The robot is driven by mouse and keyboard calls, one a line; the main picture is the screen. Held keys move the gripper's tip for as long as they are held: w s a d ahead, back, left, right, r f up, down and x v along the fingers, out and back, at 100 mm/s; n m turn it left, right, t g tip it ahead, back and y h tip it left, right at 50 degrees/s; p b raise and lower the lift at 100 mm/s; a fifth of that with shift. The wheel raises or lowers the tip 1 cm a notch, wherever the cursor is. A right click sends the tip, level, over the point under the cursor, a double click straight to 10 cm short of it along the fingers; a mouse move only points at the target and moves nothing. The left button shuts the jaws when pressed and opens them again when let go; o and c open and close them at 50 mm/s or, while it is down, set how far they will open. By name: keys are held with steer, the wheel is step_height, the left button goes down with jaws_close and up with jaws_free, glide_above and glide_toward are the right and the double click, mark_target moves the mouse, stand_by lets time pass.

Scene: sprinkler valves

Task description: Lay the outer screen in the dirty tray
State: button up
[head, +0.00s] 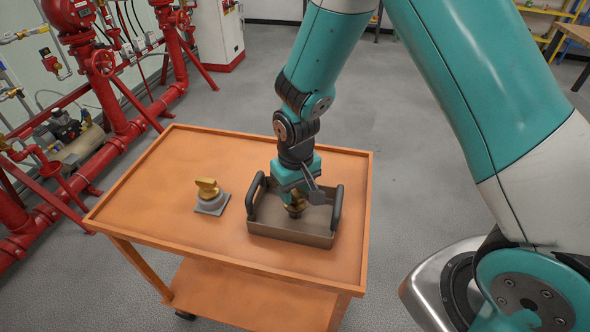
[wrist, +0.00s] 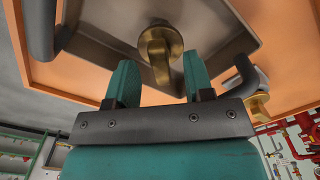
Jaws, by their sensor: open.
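The grey-brown tray (head: 275,232) with two dark handles stands on the orange cart. A brass piece (wrist: 158,52) with a round flange and a flat tab is in the tray, seemingly the outer screen; it also shows below my gripper in the head view (head: 295,210). My gripper (wrist: 160,82) points down over the tray with its teal fingers apart. The brass tab lies between and just beyond the fingertips, with a gap to each finger. In the head view the gripper (head: 294,196) partly hides the piece.
A second brass-topped piece (head: 207,187) stands on a grey square base (head: 212,205) left of the tray. The rest of the orange cart top (head: 160,185) is clear, with a raised rim. Red sprinkler pipes (head: 110,95) stand beyond the cart's left side.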

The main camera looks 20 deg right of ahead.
step_height(320, 180, up, 9)
steer(key=s+a+r+n+y, duration=0.2)
steer(key=s+r, duration=0.5)
steer(key=s, duration=0.2)
steer(key=s+a+r+n+y, duration=0.1)
steer(key=s+r+n+y, duration=0.1)
steer(key=s+r, duration=0.5)
steer(key=s+n, duration=0.1)
steer(key=s, duration=0.2)
steer(key=shift+s+a+r+b, duration=0.25)
steer(key=shift+a+b, duration=0.15)
